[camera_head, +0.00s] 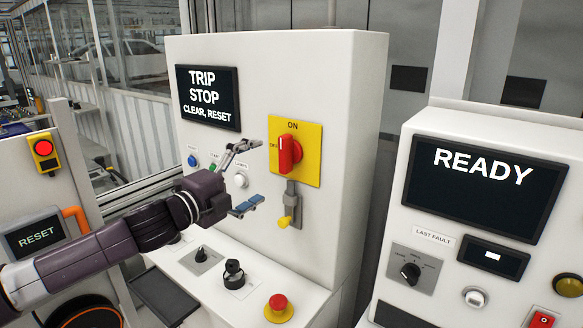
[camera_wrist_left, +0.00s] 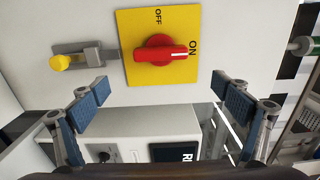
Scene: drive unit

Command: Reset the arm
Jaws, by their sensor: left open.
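My left gripper (camera_head: 252,173) is open and empty in front of the white cabinet (camera_head: 340,110), level with a red rotary switch (camera_head: 288,153) on a yellow plate (camera_head: 310,135). The switch handle points to ON; it shows ahead of my open fingers (camera_wrist_left: 160,92) in the wrist view too (camera_wrist_left: 160,53). A grey hasp with a yellow end (camera_head: 285,221) sits below the plate, clear of the fingers. The cabinet display (camera_head: 208,97) reads TRIP STOP, CLEAR, RESET. A blue button (camera_head: 193,160) and a white button (camera_head: 240,181) sit below it. My right gripper is not in view.
A right-hand console shows a READY screen (camera_head: 486,184), a LAST FAULT label and a selector knob (camera_head: 411,273). A left panel has a RESET screen (camera_head: 37,236) and a red button (camera_head: 43,148) on yellow. A red mushroom button (camera_head: 278,304) and black knobs (camera_head: 234,270) stand on the ledge.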

